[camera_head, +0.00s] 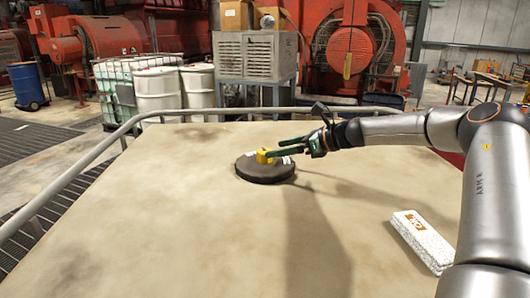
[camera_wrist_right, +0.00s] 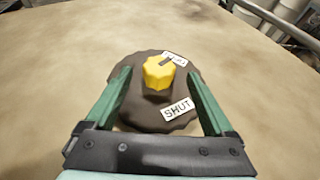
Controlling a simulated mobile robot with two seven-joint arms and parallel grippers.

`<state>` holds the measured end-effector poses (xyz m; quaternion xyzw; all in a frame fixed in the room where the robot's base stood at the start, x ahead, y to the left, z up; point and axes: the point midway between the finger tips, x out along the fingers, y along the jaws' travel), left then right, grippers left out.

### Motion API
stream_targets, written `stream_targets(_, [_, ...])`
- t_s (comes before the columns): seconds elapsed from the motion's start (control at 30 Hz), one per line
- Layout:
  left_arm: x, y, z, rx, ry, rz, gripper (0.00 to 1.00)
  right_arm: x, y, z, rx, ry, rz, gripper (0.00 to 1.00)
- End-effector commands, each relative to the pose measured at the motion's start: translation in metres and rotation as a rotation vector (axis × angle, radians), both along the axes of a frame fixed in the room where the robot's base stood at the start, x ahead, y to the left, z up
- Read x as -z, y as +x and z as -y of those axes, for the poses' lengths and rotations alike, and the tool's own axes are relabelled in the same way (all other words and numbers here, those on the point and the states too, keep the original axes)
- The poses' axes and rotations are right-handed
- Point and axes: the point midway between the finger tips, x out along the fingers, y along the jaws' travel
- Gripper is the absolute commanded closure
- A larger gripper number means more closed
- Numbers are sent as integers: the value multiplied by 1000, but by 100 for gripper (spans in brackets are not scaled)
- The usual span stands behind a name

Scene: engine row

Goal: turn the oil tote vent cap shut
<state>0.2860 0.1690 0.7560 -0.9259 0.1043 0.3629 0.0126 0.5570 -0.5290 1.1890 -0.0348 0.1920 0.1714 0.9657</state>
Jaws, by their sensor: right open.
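A dark round lid (camera_head: 257,172) lies on the flat tan tote top. A yellow vent cap (camera_head: 263,156) stands at its middle. In the right wrist view the yellow cap (camera_wrist_right: 158,73) has a ridged side and a dark mark on top. A white label reading SHUT (camera_wrist_right: 177,108) is on the dark lid (camera_wrist_right: 137,117) nearer my gripper. Another white label (camera_wrist_right: 174,58) lies behind the cap, partly hidden by it. My right gripper (camera_head: 285,150) is open, its green fingers (camera_wrist_right: 157,88) on either side of the cap and apart from it. My left gripper is not in view.
A white block with an orange label (camera_head: 423,241) lies at the right of the tan top (camera_head: 150,230). A grey rail (camera_head: 105,148) runs along the left and far edges. The top's left and front areas are clear. Drums (camera_head: 160,90) stand beyond the rail.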

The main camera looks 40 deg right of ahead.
Motion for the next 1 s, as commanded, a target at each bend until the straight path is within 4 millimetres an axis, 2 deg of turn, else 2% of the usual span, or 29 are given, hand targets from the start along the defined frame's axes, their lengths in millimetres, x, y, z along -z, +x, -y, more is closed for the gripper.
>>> stream_targets(0.5, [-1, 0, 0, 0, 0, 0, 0, 19, 41, -15, 0, -2, -2, 12])
stream_targets(1.0, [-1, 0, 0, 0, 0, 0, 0, 21, 48, -18, -1, 1, 1, 13])
